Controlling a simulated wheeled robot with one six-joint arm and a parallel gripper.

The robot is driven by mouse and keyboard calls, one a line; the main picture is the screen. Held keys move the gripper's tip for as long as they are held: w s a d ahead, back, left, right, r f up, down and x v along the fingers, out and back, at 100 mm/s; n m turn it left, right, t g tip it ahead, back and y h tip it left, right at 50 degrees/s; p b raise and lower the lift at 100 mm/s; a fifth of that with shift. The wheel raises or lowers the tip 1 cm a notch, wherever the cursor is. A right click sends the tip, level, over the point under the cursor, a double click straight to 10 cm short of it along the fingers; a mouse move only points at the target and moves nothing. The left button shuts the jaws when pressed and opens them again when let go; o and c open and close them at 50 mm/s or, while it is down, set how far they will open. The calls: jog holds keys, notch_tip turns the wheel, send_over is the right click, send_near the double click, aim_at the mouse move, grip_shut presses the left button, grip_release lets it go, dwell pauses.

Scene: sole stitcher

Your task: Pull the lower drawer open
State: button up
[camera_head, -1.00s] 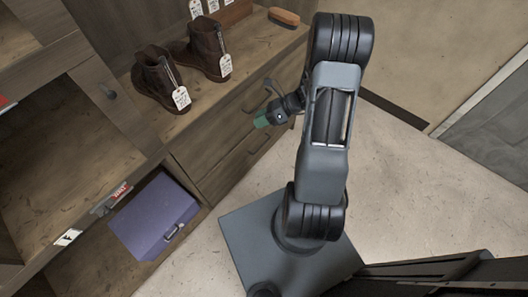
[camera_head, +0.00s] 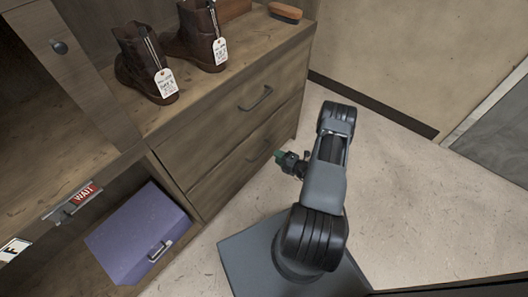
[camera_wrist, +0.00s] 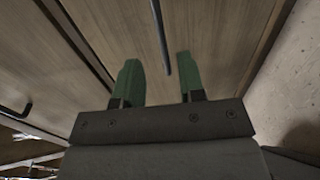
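The lower drawer (camera_head: 232,168) is the lower wooden front of the cabinet and looks shut. Its dark bar handle (camera_wrist: 160,35) shows in the wrist view, in line with the gap between my fingers; in the head view it is hard to make out near my gripper. My gripper (camera_head: 279,155) is in front of the lower drawer, at its right part. In the wrist view my gripper (camera_wrist: 158,60) has its two green fingers apart, one on each side of the handle's near end. I cannot tell whether they touch it.
The upper drawer's handle (camera_head: 256,98) is above; it also shows at the left of the wrist view (camera_wrist: 14,105). Brown boots (camera_head: 143,65) with tags and a brush (camera_head: 285,12) stand on the cabinet top. A purple box (camera_head: 140,235) sits in the lower left bay. Floor to the right is clear.

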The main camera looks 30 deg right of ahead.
aim_at(264, 149)
jog(key=b+x, duration=0.2)
jog(key=x, duration=0.7)
grip_shut()
dwell(0.5)
